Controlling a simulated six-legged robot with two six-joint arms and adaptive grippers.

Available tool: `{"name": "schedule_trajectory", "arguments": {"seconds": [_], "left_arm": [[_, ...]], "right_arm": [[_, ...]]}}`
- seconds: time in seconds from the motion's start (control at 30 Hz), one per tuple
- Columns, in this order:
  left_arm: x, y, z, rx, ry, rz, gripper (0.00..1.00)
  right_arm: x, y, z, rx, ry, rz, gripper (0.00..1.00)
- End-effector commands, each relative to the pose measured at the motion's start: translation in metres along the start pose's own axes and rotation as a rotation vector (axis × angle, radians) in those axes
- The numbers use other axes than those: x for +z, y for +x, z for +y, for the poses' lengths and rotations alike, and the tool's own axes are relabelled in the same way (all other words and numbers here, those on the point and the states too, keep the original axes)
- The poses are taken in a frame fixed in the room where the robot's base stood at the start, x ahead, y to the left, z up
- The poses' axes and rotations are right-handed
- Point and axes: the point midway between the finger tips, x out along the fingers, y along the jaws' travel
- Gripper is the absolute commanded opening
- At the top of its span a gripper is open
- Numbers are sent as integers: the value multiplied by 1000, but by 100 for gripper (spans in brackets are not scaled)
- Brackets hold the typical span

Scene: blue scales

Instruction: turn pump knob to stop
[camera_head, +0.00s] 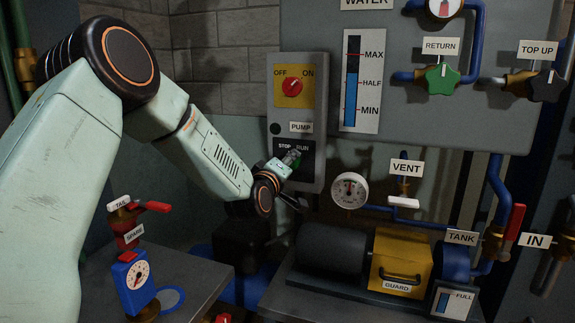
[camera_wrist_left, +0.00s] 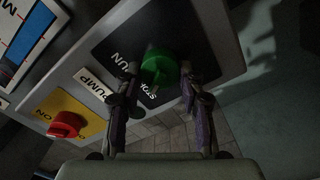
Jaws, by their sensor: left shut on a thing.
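The green pump knob (camera_wrist_left: 160,66) sits on a black plate marked STOP and RUN, under the PUMP label (camera_head: 301,127). In the head view the knob (camera_head: 294,158) is partly covered by my left gripper (camera_head: 286,163), which reaches it from the lower left. In the left wrist view the two fingers of my left gripper (camera_wrist_left: 160,80) stand on either side of the knob, shut on it. I cannot tell which way the knob points. My right gripper is out of view.
Above is a red OFF/ON switch (camera_head: 292,87) on a yellow plate. A level gauge (camera_head: 360,83) and green RETURN knob (camera_head: 442,79) are to the right. Below are a pressure gauge (camera_head: 349,190), white VENT lever (camera_head: 404,202) and yellow guard (camera_head: 401,257). A blue scale (camera_head: 136,283) stands lower left.

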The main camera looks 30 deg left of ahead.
Motion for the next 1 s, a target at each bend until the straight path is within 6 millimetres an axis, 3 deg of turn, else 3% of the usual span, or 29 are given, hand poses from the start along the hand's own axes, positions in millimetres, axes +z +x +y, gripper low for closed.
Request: {"name": "schedule_trajectory", "arguments": {"seconds": [0.2,0.23,0.47,0.8,1.0], "left_arm": [[3,-1,-2,-4,1,-8,7],[3,-1,-2,-4,1,-8,41],[2,0,-1,-2,1,-4,61],[0,-2,0,-1,1,-1,62],[0,-20,0,-2,-3,-2,62]], "right_arm": [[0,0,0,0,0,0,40],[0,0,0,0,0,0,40],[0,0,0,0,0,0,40],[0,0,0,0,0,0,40],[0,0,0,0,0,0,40]]}}
